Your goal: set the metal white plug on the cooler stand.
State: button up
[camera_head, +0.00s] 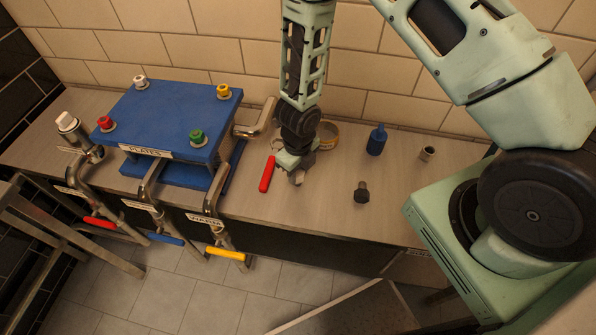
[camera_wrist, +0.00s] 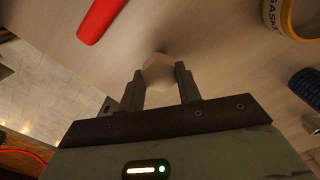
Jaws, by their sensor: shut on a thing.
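My gripper (camera_head: 297,174) is low over the counter, right of the blue stand. In the wrist view its two fingers (camera_wrist: 159,82) are shut on a pale, six-sided plug (camera_wrist: 158,70), seen end-on. In the head view the held plug is mostly hidden by the gripper, and I cannot tell whether it touches the counter. The blue stand (camera_head: 165,108), labelled PLATES, stands on the counter at left. White (camera_head: 141,81), yellow (camera_head: 223,91), red (camera_head: 105,123) and green (camera_head: 197,137) pieces sit at its top corners.
A red handle (camera_head: 267,174) lies just left of my gripper. A yellow ring (camera_head: 328,135), blue bottle (camera_head: 376,140), dark bolt (camera_head: 361,192) and small metal cup (camera_head: 427,153) are to the right. Pipes with coloured levers line the stand's front. A white-capped fitting (camera_head: 67,122) is at far left.

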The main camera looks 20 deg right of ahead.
jog(key=shift+f, duration=0.2)
jog(key=o, duration=1.2)
jog(key=shift+r, duration=0.2)
